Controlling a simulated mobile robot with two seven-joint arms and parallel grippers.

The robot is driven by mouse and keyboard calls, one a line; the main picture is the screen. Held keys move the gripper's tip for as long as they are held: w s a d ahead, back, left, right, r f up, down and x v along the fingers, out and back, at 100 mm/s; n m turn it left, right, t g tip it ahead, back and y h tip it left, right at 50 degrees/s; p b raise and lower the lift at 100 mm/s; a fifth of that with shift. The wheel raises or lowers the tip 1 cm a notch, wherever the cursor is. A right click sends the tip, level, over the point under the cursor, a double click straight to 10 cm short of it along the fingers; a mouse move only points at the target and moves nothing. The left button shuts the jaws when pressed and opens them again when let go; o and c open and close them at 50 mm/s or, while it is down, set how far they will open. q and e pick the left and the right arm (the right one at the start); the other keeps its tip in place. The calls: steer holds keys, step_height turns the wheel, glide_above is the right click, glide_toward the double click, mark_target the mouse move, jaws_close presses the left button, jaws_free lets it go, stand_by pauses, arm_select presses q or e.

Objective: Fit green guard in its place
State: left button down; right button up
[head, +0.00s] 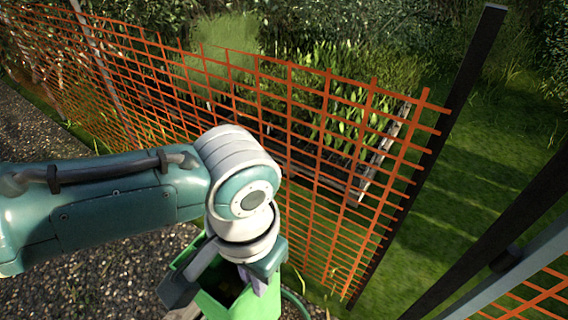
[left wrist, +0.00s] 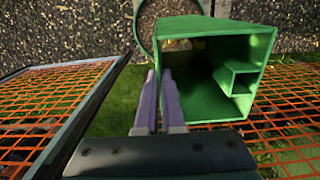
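The green guard (head: 243,302) is a square, open-ended green tube, below my left wrist in the head view. In the left wrist view the guard (left wrist: 214,114) shows its hollow inside and a small inner compartment on the right. My left gripper (left wrist: 159,70) has two purple fingers close together at the guard's left wall, apparently pinching that wall. In the head view the left gripper (head: 250,277) is mostly hidden by my wrist and the guard. A thin green hoop (left wrist: 141,36) shows behind the guard. My right gripper is not in view.
Orange mesh fence (head: 318,150) runs across behind my arm and ends at a dark leaning post (head: 432,160). Another dark post (head: 500,240) stands at right, with grass (head: 455,215) open between them. A planted bed lies behind the mesh. Gravel (head: 110,285) covers the near ground.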

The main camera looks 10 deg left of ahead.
arm_select(q)
steer(key=b, duration=0.6)
glide_above(262, 313)
steer(key=shift+f, duration=3.75)
steer(key=shift+f+b, duration=3.15)
steer(key=shift+f, duration=0.45)
steer(key=shift+f+b, duration=2.95)
steer(key=shift+f, duration=0.3)
steer(key=c, duration=1)
jaws_free()
